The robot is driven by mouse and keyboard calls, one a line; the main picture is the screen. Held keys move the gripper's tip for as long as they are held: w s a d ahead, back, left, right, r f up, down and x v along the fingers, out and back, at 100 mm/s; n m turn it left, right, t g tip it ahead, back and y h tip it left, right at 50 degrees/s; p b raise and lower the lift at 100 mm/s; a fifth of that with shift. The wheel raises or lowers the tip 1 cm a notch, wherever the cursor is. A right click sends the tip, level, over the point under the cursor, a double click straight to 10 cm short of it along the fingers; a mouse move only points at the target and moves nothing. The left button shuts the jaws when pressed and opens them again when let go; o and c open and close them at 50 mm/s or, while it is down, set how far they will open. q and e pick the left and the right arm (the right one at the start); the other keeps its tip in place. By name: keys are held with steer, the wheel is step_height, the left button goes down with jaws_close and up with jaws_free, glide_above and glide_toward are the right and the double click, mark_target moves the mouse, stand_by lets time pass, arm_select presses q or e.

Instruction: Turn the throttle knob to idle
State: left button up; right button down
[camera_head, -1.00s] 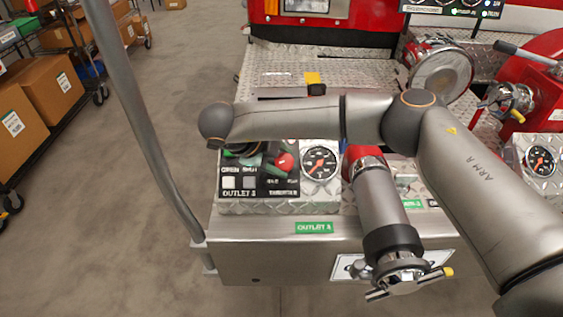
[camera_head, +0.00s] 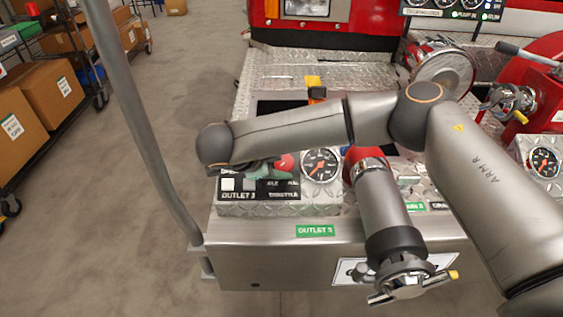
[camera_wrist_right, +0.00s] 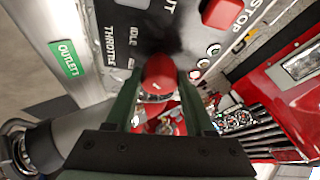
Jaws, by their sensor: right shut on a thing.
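The red throttle knob (camera_wrist_right: 158,76) sits on the dark panel beside the IDLE and THROTTLE lettering in the right wrist view. A small pale mark shows on the knob. My right gripper (camera_wrist_right: 160,84) is shut on it, with one dark green finger on each side. In the head view the red knob (camera_head: 285,162) shows just below my right arm, and the gripper is mostly hidden behind that arm. The panel (camera_head: 272,196) carries the OUTLET and THROTTLE labels. My left gripper is not in view.
A round gauge (camera_head: 321,164) stands right of the knob. A red-collared outlet pipe with a metal cap (camera_head: 408,280) juts out to its right. A red STOP button (camera_wrist_right: 226,12) is near the knob. A grey upright rail (camera_head: 135,120) stands at the left.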

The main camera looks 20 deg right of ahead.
steer(key=shift+a, duration=0.1)
steer(key=shift+c, duration=1.5)
jaws_free()
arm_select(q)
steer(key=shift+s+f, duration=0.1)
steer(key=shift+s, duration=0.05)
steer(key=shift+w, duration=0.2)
arm_select(e)
steer(key=v, duration=1.2)
steer(key=shift+s+a+r, duration=0.15)
steer(key=shift+r, duration=0.05)
